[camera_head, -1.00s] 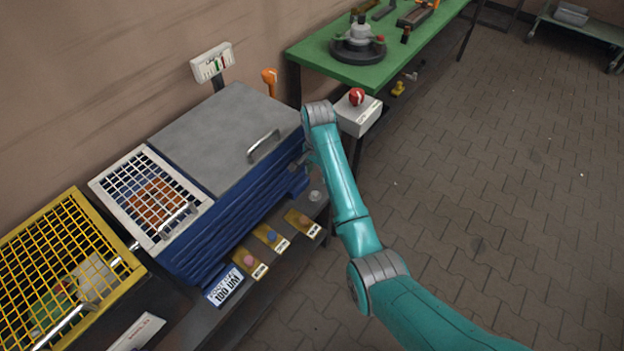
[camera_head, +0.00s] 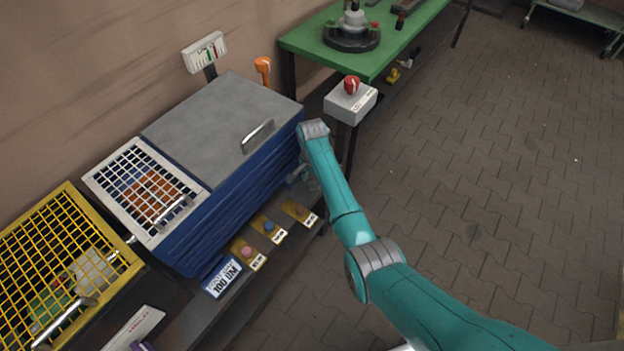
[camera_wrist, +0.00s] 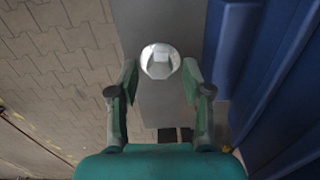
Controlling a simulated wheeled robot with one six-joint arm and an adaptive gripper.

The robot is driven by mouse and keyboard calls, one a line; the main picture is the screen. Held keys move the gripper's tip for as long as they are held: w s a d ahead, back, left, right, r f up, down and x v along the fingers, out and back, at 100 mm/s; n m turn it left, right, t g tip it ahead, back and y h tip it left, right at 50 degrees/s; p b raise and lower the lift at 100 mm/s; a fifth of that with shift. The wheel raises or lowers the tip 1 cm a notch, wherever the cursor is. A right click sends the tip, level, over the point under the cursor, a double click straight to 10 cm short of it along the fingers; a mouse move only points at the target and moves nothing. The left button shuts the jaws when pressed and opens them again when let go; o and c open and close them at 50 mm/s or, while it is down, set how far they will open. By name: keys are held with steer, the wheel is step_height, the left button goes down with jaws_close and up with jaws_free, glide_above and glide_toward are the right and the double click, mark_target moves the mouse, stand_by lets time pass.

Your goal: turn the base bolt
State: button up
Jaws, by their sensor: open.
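The base bolt (camera_wrist: 160,61) shows in the wrist view as a pale, faceted head on a round flange. It sits on a grey shelf surface (camera_wrist: 153,18) beside the blue ribbed housing (camera_wrist: 270,75). My gripper (camera_wrist: 160,77) is open, with one green finger to the left of the bolt and one to the right. Gaps show between the fingers and the bolt, and I cannot tell the height between them. In the head view my arm hides the bolt, and the gripper is mostly hidden beside the blue housing (camera_head: 235,200).
A grey lid with a handle (camera_head: 258,136) tops the housing. Buttons on yellow plates (camera_head: 268,228) line the shelf. White (camera_head: 140,190) and yellow (camera_head: 62,265) mesh guards stand left. A red button box (camera_head: 350,102) and green bench (camera_head: 385,45) stand behind. Paved floor at right is clear.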

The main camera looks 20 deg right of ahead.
jaws_close()
steer(key=shift+n, duration=0.4)
steer(key=n, duration=0.7)
steer(key=shift+w+a+n, duration=0.1)
steer(key=shift+n, duration=0.2)
steer(key=n, duration=0.3)
steer(key=shift+n, duration=0.3)
steer(key=shift+a+n, duration=0.1)
steer(key=shift+n, duration=1.6)
